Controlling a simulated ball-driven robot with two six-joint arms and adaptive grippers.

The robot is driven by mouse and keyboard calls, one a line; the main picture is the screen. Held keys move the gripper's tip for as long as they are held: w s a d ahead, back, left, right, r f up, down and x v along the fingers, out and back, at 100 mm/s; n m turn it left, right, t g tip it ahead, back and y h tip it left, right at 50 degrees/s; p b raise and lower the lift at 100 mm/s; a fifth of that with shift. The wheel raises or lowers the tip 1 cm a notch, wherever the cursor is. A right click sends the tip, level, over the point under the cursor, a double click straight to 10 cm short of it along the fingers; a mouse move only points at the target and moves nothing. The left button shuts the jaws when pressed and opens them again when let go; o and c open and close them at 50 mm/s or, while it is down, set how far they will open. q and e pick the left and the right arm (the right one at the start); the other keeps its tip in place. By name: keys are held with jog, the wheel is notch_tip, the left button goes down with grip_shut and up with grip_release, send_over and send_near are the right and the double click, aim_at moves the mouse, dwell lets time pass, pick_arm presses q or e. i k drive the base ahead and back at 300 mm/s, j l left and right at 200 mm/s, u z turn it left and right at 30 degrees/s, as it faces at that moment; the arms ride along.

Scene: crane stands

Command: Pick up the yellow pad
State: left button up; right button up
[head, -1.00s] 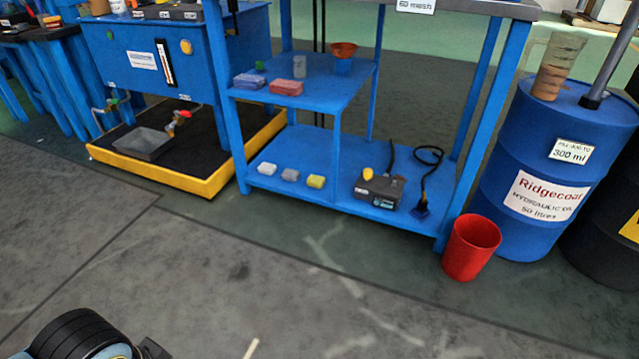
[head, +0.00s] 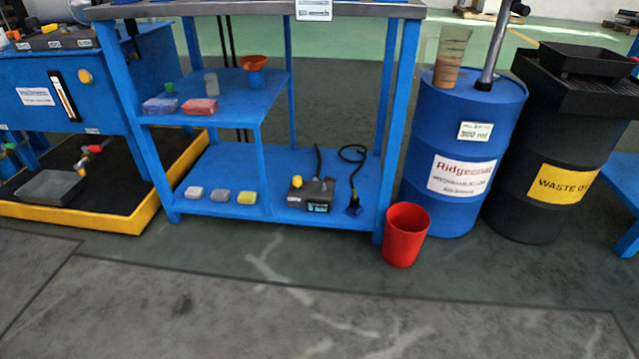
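The yellow pad (head: 247,198) is a small block on the lower shelf of the blue bench (head: 222,212), near its front edge. It is at the right end of a row with a grey-blue pad (head: 220,196) and a white pad (head: 194,193). Nothing covers it from this view. Neither of my grippers shows in the head view now.
A dark box (head: 312,195) with a yellow knob and a cable sits right of the pad on the same shelf. A red bin (head: 405,236) stands at the bench's right front leg. A blue drum (head: 462,125) stands beyond it. The floor in front is clear.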

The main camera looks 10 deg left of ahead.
aim_at(249, 198)
jog(key=i+j+u, duration=0.25)
jog(key=j, duration=0.2)
jog(key=i+j+u, duration=0.55)
jog(key=i, duration=0.35)
jog(key=i+j+u, duration=0.25)
jog(key=i, duration=0.3)
jog(key=l, duration=0.1)
